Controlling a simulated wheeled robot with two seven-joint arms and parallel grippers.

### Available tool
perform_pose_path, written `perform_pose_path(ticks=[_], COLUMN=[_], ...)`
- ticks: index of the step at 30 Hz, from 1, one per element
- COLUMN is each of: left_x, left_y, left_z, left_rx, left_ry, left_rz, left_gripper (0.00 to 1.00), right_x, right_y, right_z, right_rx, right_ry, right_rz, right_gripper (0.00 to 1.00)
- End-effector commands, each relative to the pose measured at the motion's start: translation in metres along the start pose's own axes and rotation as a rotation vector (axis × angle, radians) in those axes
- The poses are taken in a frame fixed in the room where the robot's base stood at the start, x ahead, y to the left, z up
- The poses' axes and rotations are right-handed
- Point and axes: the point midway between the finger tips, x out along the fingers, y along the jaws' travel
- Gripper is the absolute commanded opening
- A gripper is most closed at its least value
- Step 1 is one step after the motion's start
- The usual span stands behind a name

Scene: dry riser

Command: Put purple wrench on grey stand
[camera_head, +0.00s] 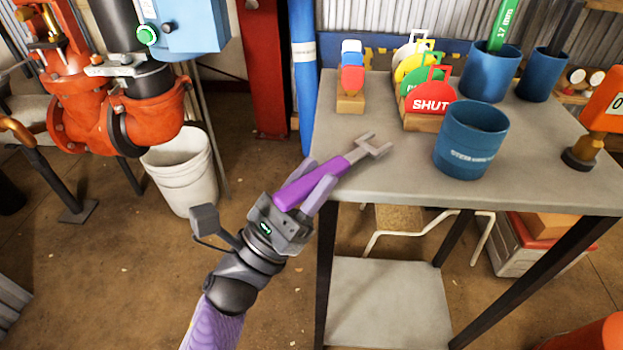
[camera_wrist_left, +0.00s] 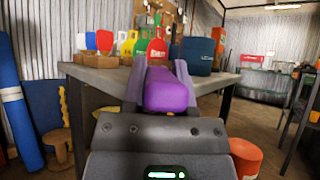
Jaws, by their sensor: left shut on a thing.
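The purple wrench has a purple handle (camera_head: 312,184) and a grey open-jaw head (camera_head: 372,147). My left gripper (camera_head: 316,181) is shut on its handle, with one finger on each side. The handle's purple end also shows in the left wrist view (camera_wrist_left: 166,92), where the head is hidden. The grey stand (camera_head: 390,183) is a table with a flat grey top and dark legs. In the head view the wrench's head overlaps the near left part of the top; I cannot tell whether it touches. My right gripper is not in view.
A blue cup (camera_head: 470,150) stands near the top's front edge, right of the wrench. Behind are coloured tags, one a red SHUT tag (camera_head: 428,103), and a small wooden holder (camera_head: 350,104). The front left of the top is bare. A blue post (camera_head: 303,90) stands left of it.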

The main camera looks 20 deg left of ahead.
Motion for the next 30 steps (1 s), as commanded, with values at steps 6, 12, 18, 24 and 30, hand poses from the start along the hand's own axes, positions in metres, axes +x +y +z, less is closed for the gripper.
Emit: perform_pose_path(ticks=[6,12,18,24,30], left_x=[-0.008,-0.008,-0.002,-0.044,-0.097], left_y=[-0.002,-0.002,-0.002,-0.001,-0.001], left_z=[-0.014,-0.013,-0.006,-0.004,0.0], left_rx=[-0.013,-0.012,-0.011,-0.012,-0.01], left_ry=[0.031,0.031,0.028,0.032,0.025], left_rz=[0.003,0.004,0.003,0.007,0.004], left_gripper=[0.58,0.7,0.7,0.7,0.7], right_x=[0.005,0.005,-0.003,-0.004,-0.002], right_y=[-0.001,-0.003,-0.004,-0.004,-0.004], right_z=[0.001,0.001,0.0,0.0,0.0], right_rx=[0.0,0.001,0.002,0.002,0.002], right_ry=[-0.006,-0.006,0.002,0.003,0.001], right_rz=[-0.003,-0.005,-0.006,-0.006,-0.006], right_gripper=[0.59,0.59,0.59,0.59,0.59])
